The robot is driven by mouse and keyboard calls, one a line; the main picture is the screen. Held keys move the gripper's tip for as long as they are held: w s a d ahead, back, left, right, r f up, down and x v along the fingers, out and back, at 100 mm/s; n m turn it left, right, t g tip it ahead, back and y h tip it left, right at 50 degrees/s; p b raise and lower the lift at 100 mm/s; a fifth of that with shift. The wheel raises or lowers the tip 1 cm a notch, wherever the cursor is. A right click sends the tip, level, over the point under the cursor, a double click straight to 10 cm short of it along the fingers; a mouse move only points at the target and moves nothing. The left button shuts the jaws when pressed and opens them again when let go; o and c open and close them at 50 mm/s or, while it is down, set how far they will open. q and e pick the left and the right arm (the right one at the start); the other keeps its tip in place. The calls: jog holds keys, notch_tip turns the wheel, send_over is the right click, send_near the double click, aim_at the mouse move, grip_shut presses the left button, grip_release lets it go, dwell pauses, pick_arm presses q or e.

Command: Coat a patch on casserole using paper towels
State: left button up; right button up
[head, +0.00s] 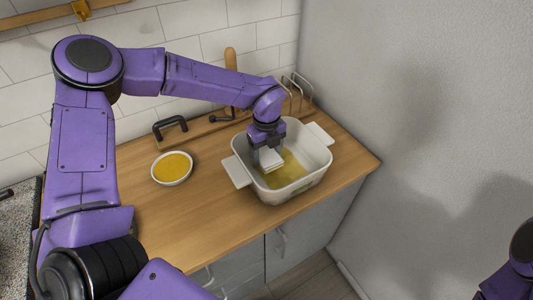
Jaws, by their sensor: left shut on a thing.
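The casserole (300,189) is a white rectangular dish with two side handles, standing on the right part of the wooden counter. A yellowish wet patch (286,168) covers part of its inner floor. My left gripper (266,151) reaches down into the casserole and is shut on a white folded paper towel (271,160). The towel is low inside the dish, at the edge of the patch; I cannot tell if it presses on the floor. A small white bowl (172,169) of yellow liquid stands left of the casserole. My right gripper is out of view.
A wooden board (205,128) lies along the tiled wall behind, with a dark-handled item (170,128) and a wire rack (296,91) by it. The grey wall (420,100) is to the right. The wooden counter (190,222) is clear in front of the bowl.

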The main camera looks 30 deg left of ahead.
pick_arm(q)
jog(key=r, duration=0.1)
jog(key=r+p, duration=0.1)
jog(key=shift+w+r+p, duration=0.25)
jog(key=shift+r+p, duration=0.05)
notch_tip(320, 180, up, 2)
jog(key=shift+s+r+p, duration=0.1)
jog(key=shift+s+p, duration=0.05)
jog(key=shift+p, duration=0.5)
jog(key=shift+r, duration=0.25)
jog(key=shift+r, duration=0.1)
